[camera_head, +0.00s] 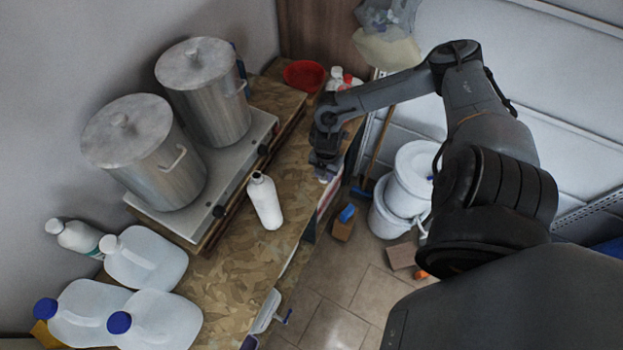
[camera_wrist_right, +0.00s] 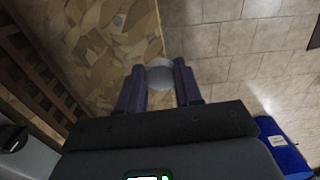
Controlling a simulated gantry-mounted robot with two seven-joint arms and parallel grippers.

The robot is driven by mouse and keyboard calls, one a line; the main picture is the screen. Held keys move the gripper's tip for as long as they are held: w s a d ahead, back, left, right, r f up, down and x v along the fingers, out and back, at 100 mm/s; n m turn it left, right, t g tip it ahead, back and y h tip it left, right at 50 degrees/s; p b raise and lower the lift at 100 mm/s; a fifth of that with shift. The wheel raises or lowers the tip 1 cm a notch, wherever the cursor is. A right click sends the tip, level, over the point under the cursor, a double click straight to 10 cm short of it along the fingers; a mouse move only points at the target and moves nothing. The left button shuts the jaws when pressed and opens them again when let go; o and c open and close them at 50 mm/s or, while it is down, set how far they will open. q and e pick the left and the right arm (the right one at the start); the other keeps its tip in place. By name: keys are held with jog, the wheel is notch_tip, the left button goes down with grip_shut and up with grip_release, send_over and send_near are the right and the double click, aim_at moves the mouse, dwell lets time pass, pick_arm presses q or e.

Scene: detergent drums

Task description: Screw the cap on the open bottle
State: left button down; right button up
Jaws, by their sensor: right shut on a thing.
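A white bottle (camera_head: 266,205) stands upright on the camouflage-patterned counter (camera_head: 235,272) in the head view. Its mouth looks dark and uncapped. My right gripper (camera_head: 324,174) is to the right of and beyond the bottle, near the counter's right edge. In the right wrist view the gripper (camera_wrist_right: 158,82) is shut on a pale round cap (camera_wrist_right: 160,72), which sits between the two fingertips. The bottle is not in the wrist view. My left gripper is not in view.
Two metal pots (camera_head: 143,155) stand on a stove (camera_head: 225,190) left of the bottle. Several jugs (camera_head: 147,260) crowd the near left. A red bowl (camera_head: 304,76) and small bottles (camera_head: 338,78) are at the far end. White buckets (camera_head: 408,185) stand on the floor to the right.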

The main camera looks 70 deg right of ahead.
jog(key=shift+s+d+r, duration=0.3)
jog(key=shift+s+r, duration=0.05)
jog(key=shift+s, duration=0.2)
jog(key=shift+s+d+r, duration=0.25)
jog(key=shift+s+r, duration=0.1)
jog(key=shift+s, duration=0.15)
